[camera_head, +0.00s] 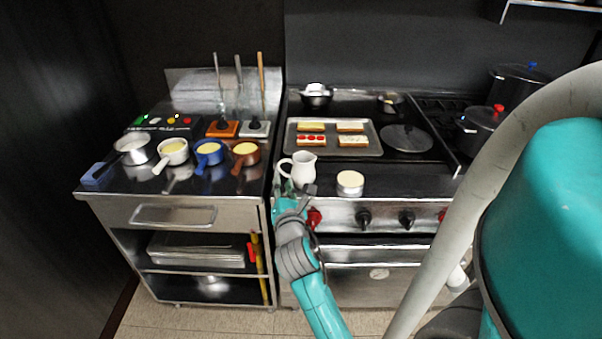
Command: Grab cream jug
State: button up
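The cream jug (304,168) is a white pitcher with a handle on its left side. It stands upright near the front edge of the stove top, left of centre. My gripper (291,190) is at the front edge of the stove, just in front of and below the jug in the picture. Its fingers are small and dark here, and I cannot tell whether they are open or shut, or whether they touch the jug.
A white-sided round dish (350,184) stands right of the jug. Behind is a metal tray (369,147) with several toasts. On the left counter are a blue pan (209,153), a brown pan (245,155) and others. Dark pots (480,122) stand at the right.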

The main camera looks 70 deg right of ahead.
aim_at(280, 164)
jog(key=x, duration=1)
jog(key=shift+s+f, duration=0.1)
jog(key=shift+f, duration=0.05)
grip_shut()
